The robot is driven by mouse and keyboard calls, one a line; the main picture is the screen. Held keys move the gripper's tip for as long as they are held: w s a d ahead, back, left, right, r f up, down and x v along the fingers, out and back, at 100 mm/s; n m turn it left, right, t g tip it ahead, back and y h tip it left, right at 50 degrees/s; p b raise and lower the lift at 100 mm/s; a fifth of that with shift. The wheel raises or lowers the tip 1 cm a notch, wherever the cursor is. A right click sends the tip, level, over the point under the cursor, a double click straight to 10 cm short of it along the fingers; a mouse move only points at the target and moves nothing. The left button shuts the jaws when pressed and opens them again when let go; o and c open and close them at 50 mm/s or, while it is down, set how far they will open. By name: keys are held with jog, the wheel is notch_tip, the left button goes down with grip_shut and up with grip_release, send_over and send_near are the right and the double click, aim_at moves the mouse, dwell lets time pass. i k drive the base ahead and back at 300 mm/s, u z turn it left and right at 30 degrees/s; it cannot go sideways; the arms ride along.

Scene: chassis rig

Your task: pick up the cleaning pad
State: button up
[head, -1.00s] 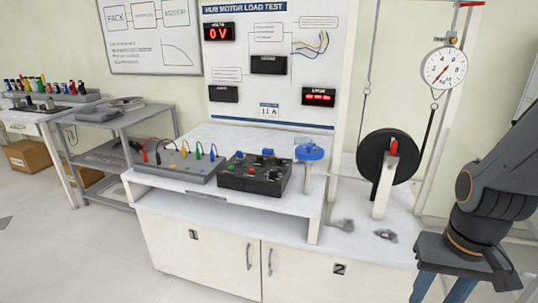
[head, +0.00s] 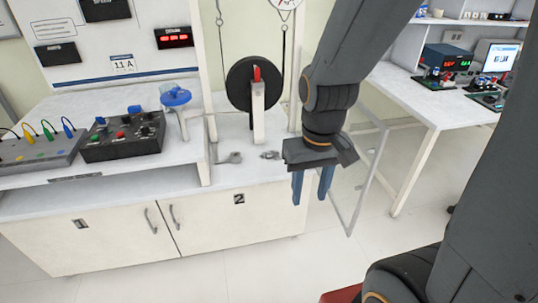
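I cannot pick out the cleaning pad for certain in the head view. Two small grey items lie on the bench top near the wheel: one grey item (head: 231,158) to the left and a darker grey item (head: 270,155) to the right, partly beside my gripper. They are too small to identify. My gripper (head: 311,188) points down in front of the bench's right end, with its two blue fingers apart and nothing between them.
The white bench (head: 250,172) carries a black wheel (head: 240,88) on a post, a blue-topped stand (head: 176,97) and a black control box (head: 122,140). A white table (head: 400,90) with instruments stands at the right. Open floor (head: 230,280) lies in front.

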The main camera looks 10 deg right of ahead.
aim_at(132, 109)
jog(key=k, duration=1.25)
jog(key=u, duration=0.8)
jog(key=i, duration=0.7)
jog(key=u, duration=0.65)
jog(key=i, duration=1.5)
jog(key=z, duration=1.25)
jog(key=i, duration=0.9)
jog(key=z, duration=0.2)
